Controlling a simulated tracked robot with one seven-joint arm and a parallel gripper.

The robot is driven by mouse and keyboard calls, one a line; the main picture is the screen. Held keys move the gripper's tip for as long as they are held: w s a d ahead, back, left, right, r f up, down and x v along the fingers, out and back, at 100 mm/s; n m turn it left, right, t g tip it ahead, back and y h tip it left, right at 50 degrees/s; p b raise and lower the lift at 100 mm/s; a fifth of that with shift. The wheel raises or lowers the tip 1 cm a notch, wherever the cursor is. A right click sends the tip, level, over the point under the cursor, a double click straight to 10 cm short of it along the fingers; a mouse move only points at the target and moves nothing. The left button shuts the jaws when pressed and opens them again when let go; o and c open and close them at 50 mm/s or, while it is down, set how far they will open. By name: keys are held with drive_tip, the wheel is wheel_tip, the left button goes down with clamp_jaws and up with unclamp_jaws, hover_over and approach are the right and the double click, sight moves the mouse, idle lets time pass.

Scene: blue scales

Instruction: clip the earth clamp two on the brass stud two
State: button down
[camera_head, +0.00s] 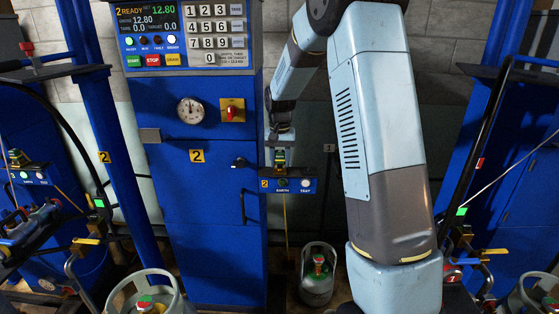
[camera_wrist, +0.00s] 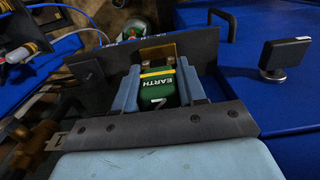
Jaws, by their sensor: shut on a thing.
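My gripper (camera_wrist: 158,95) is shut on the green earth clamp two (camera_wrist: 160,88), which is marked EARTH and 2 and has a yellow stripe. A brass piece (camera_wrist: 158,52), seemingly brass stud two, shows just past the clamp's far end. I cannot tell whether the clamp grips it or only sits close to it. In the head view my gripper (camera_head: 281,146) points down with the clamp just above the small blue EARTH/TEST box (camera_head: 299,190) of station 2. The stud is too small to make out there.
The blue cabinet 2 (camera_head: 205,235) stands left of the box, with a dark handle (camera_head: 239,163) on its front. A gas cylinder (camera_head: 317,278) stands on the floor below. A dark plate (camera_wrist: 90,68) lies across beyond my fingers. Another station (camera_head: 25,175) is at left.

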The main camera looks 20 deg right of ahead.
drive_tip(key=shift+f, duration=0.5)
drive_tip(key=c, duration=0.6)
unclamp_jaws()
drive_tip(key=shift+o, duration=0.2)
wheel_tip(320, 180, up, 14)
drive_tip(key=shift+w+f, duration=0.1)
drive_tip(key=shift+f, duration=0.05)
idle(0.5)
